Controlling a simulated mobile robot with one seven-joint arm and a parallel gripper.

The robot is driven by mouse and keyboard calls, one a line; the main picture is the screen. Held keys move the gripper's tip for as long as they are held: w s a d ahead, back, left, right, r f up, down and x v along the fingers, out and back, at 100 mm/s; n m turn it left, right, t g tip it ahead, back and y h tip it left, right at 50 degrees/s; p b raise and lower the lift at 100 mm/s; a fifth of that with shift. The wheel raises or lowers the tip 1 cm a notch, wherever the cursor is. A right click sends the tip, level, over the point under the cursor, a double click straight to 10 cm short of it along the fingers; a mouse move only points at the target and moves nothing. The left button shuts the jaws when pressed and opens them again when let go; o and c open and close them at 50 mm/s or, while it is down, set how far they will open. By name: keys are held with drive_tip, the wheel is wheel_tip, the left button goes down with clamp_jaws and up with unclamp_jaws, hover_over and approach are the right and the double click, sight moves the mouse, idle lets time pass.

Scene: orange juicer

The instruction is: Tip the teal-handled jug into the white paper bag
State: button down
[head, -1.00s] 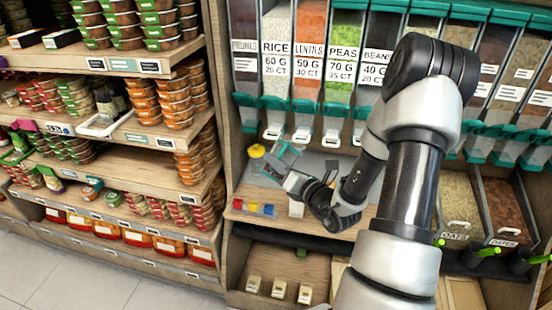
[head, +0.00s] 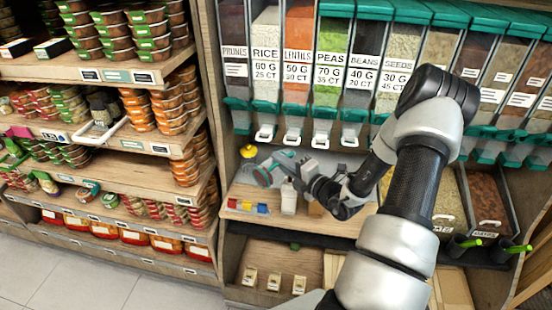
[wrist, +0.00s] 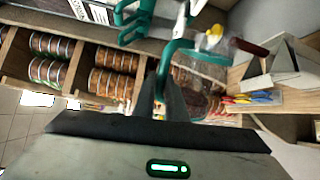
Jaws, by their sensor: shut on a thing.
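My gripper (head: 297,166) is shut on the teal handle (wrist: 178,52) of a clear jug. In the head view the jug (head: 268,174) is held at a tilt above the counter, left of my wrist. In the wrist view the clear jug body (wrist: 205,82) lies beyond my dark fingers. I cannot tell what, if anything, is in it. The white paper bag (head: 289,198) stands upright on the counter, just below my gripper and right of the jug. It also shows at the right of the wrist view (wrist: 275,68). The jug appears apart from the bag.
Small red, yellow and blue items (head: 247,207) sit at the counter's front left. A yellow-topped thing (head: 248,152) stands behind the jug. Teal-trimmed food dispensers (head: 325,110) line the back. Shelves of stacked tubs (head: 130,110) stand at left.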

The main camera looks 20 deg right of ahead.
sight(290, 154)
drive_tip(key=shift+w+d+r+m+p, duration=0.15)
drive_tip(key=shift+d+m+p, duration=0.1)
drive_tip(key=shift+d+m, duration=0.15)
drive_tip(key=shift+w+d+r+m+p, duration=0.1)
drive_tip(key=shift+d+r+m+p, duration=0.15)
drive_tip(key=shift+d, duration=0.2)
drive_tip(key=shift+w+d+r+m, duration=0.2)
drive_tip(key=shift+d+m, duration=0.3)
drive_tip(key=shift+w+d+r+m, duration=0.15)
drive_tip(key=shift+d+m, duration=0.3)
